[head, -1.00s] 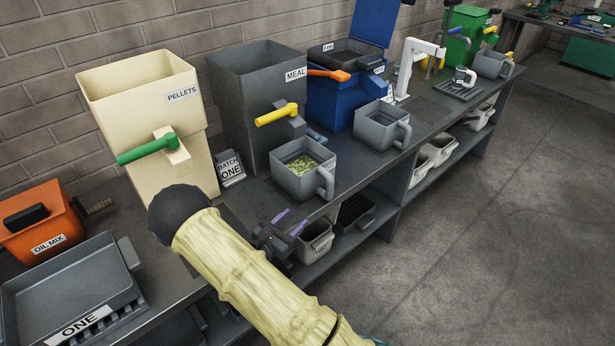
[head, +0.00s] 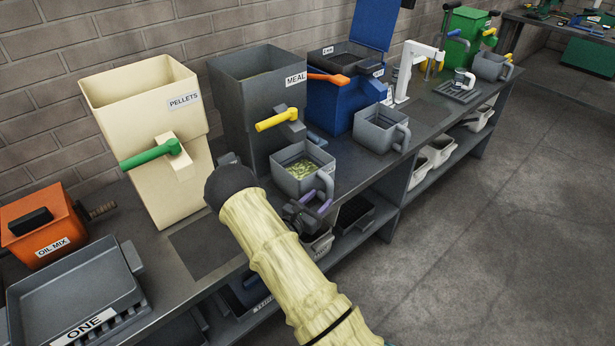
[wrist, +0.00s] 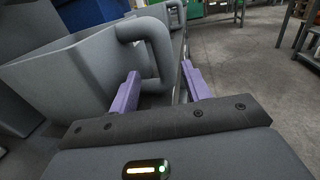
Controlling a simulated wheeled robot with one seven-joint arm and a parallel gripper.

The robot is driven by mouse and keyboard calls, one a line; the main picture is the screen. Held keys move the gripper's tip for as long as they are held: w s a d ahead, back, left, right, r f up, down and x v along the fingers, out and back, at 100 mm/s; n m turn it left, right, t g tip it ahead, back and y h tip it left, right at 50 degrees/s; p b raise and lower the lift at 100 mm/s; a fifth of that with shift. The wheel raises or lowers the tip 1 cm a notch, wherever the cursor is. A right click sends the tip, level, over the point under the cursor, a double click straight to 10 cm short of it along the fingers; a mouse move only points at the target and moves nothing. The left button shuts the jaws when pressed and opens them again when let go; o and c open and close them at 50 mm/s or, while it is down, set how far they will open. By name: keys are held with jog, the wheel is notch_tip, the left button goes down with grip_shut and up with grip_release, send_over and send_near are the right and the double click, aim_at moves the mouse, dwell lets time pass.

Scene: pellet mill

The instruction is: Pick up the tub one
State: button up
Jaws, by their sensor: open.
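A grey square tub (head: 290,185) with a side handle stands on the bench in front of the MEAL hopper, with greenish-yellow material inside. I see no label on it, so I cannot confirm that it is tub one. My gripper (head: 314,203) is open and empty at the tub's handle side, partly in front of the handle. In the wrist view the tub (wrist: 75,85) fills the left, and its handle (wrist: 154,52) appears between the two purple fingers. I cannot tell whether either finger touches it.
A grey tray (head: 75,280) labelled ONE sits at the front left. The PELLETS hopper (head: 150,110) and MEAL hopper (head: 245,100) stand behind. A second grey tub (head: 377,130) is farther right. Bins sit on the lower shelf; the floor at right is clear.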

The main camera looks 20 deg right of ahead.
aim_at(327, 195)
jog(key=shift+w+d, duration=0.1)
jog(key=shift+s+p+x, duration=0.15)
jog(key=shift+p+x, duration=0.2)
jog(key=shift+x, duration=0.95)
jog(key=shift+s+p+x, duration=0.15)
jog(key=shift+p+x, duration=0.2)
jog(key=shift+x, duration=0.95)
jog(key=shift+d+f, duration=0.15)
jog(key=shift+f, duration=0.05)
grip_shut()
jog(key=shift+r, duration=0.15)
